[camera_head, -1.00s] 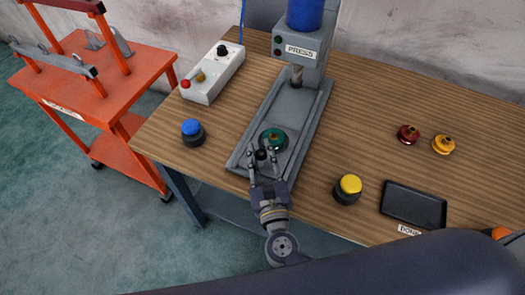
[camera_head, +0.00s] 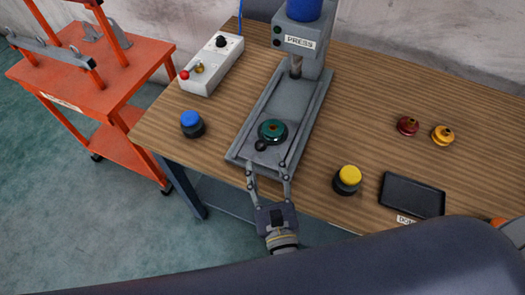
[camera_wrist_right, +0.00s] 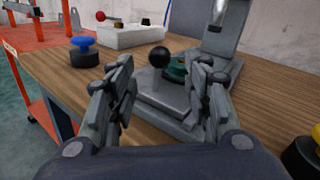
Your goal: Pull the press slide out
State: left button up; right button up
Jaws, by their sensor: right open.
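The press (camera_head: 301,38) stands at the back of the wooden table, with its grey slide bed (camera_head: 297,100) running toward the front edge. A green round part (camera_head: 272,131) sits on the front of the slide, with the slide's black ball knob (camera_head: 260,146) just in front of it. The knob stands upright in the right wrist view (camera_wrist_right: 160,57). My right gripper (camera_head: 268,167) is open and empty at the front end of the slide. Its fingers are spread to either side of the knob, short of it and not touching. My left gripper is not in view.
A control box (camera_head: 212,66) and a blue button (camera_head: 192,123) are left of the press. A yellow button (camera_head: 348,180), black tray (camera_head: 412,195), red part (camera_head: 408,126) and yellow part (camera_head: 443,135) are right. An orange cart (camera_head: 125,75) stands left.

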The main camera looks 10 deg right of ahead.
jog(key=shift+s, duration=2.35)
